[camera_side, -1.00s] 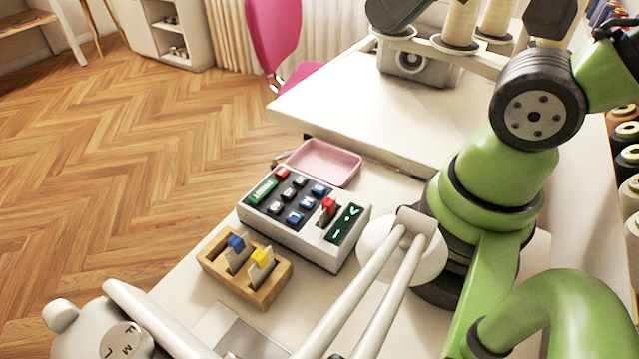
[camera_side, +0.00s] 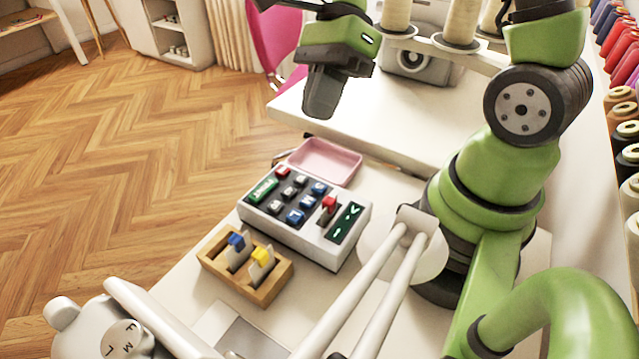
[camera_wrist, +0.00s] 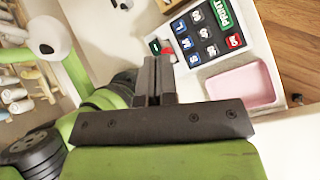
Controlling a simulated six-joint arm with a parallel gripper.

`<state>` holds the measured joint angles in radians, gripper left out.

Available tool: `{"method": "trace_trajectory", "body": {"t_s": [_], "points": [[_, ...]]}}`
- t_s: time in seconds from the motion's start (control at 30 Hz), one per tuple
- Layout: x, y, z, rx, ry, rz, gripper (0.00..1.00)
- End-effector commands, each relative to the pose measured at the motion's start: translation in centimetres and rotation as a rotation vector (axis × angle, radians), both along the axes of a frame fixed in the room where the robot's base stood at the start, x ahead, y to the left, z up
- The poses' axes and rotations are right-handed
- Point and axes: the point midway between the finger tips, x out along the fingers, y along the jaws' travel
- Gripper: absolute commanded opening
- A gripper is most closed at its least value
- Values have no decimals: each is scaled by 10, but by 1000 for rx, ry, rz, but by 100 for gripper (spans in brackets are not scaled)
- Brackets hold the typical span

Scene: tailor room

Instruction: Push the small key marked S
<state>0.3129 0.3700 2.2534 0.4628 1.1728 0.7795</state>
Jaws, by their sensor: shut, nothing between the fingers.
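A grey control box (camera_side: 290,247) on the table bears several keys. Its blue keys (camera_side: 307,203) form one row, also seen in the wrist view (camera_wrist: 187,43). The box also has a green PRINT key (camera_side: 262,191), a red key (camera_side: 283,172), small light keys and a red-topped lever (camera_side: 329,203). My gripper (camera_side: 322,112) is shut and empty, high above the table and beyond the box. In the wrist view its dark fingers (camera_wrist: 153,65) touch none of the keys.
A pink tray (camera_side: 348,178) lies against the far side of the box. A wooden holder (camera_side: 262,297) with blue- and yellow-topped pieces stands in front. White rods (camera_side: 385,290) cross the near right. A raised white table (camera_side: 400,120) lies beyond.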

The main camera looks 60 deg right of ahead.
Motion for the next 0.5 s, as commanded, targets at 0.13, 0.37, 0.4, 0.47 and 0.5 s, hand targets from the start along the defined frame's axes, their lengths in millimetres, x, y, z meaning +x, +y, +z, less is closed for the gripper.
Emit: {"method": "trace_trajectory", "body": {"t_s": [0.13, 0.37, 0.4, 0.47, 0.5], "points": [[4, -1, -15, 60, 132, -125, 0], [6, -1, -21, 85, 189, -181, 0], [6, -1, -21, 85, 189, -181, 0], [6, -1, -20, 85, 187, -180, 0], [6, -1, -20, 84, 187, -179, 0]]}}
